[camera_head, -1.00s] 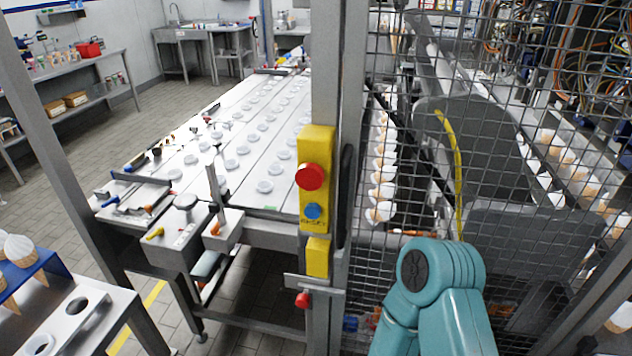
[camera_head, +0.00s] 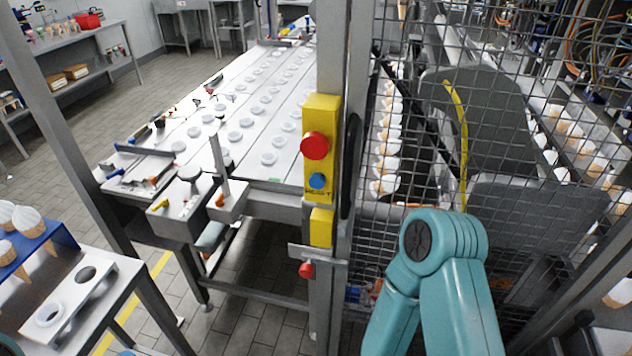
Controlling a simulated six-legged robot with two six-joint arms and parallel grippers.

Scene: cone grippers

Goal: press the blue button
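The blue button (camera_head: 317,181) is small and round. It sits on a yellow control box (camera_head: 321,110) fixed to a grey metal post, just below a larger red button (camera_head: 314,146). My teal right arm (camera_head: 440,260) stands at the lower right, in front of the wire mesh, with its bent joint to the right of and below the blue button. No gripper of mine shows in the view, and nothing touches the button.
A mesh fence (camera_head: 480,130) fills the right side. A white conveyor table (camera_head: 225,125) with rows of pale discs lies left of the post (camera_head: 328,290). A second red knob (camera_head: 306,270) is lower on the post. A stand with cones (camera_head: 40,260) is at the lower left.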

